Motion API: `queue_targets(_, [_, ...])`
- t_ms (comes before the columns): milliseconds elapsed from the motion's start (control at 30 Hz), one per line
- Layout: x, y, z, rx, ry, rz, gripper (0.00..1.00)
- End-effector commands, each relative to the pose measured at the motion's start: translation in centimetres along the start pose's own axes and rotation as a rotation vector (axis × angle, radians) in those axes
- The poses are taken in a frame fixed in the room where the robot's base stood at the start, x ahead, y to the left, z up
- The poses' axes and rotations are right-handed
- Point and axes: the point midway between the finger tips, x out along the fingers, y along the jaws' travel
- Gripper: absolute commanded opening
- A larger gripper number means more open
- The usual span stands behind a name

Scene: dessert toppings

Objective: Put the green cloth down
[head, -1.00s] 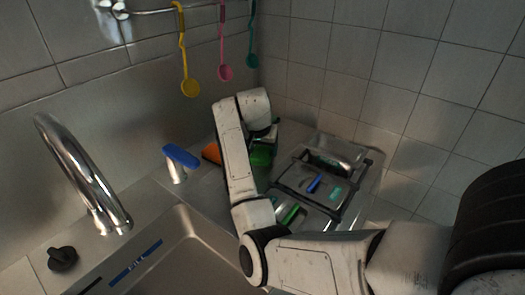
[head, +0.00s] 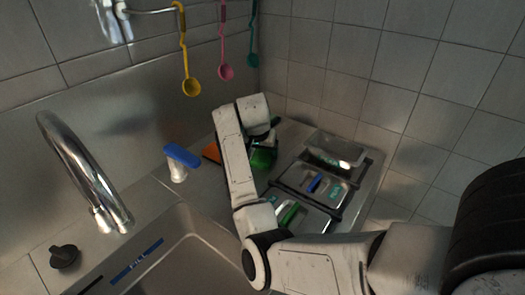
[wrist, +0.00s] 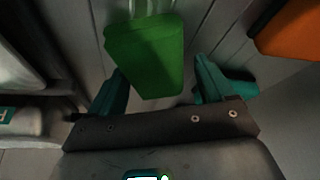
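The green cloth (wrist: 147,50) shows in the wrist view as a folded, block-like piece between and beyond my fingertips. A gap shows between it and the right finger; its left edge is close to the left finger. My gripper (wrist: 163,75) has its two teal fingers spread wide and looks open. In the head view the green cloth (head: 263,158) is on the counter just right of my arm, partly hidden by it. My fingers are mostly hidden there.
An orange item (head: 211,152) lies left of my arm; it also shows in the wrist view (wrist: 292,30). Lidded containers (head: 310,188) stand in a black rack at right. A blue-topped white item (head: 181,157) stands by the sink (head: 190,255). The tap (head: 80,175) is at left.

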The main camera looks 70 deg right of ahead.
Motion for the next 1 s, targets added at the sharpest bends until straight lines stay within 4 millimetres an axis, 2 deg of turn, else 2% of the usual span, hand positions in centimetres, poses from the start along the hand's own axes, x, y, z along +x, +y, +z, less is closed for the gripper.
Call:
queue_targets(33, [1.2,0.8,0.8,0.001,-0.028,0.015,0.95])
queue_targets(367, [0.8,1.0,0.6,0.005,-0.030,0.019,0.95])
queue_targets(467, [-0.5,0.9,0.3,0.005,-0.028,0.019,0.95])
queue_targets(800, [-8.0,0.4,-0.2,0.003,-0.016,0.011,0.95])
queue_targets(1000, [-11.1,0.3,-0.2,0.002,-0.015,0.011,0.95])
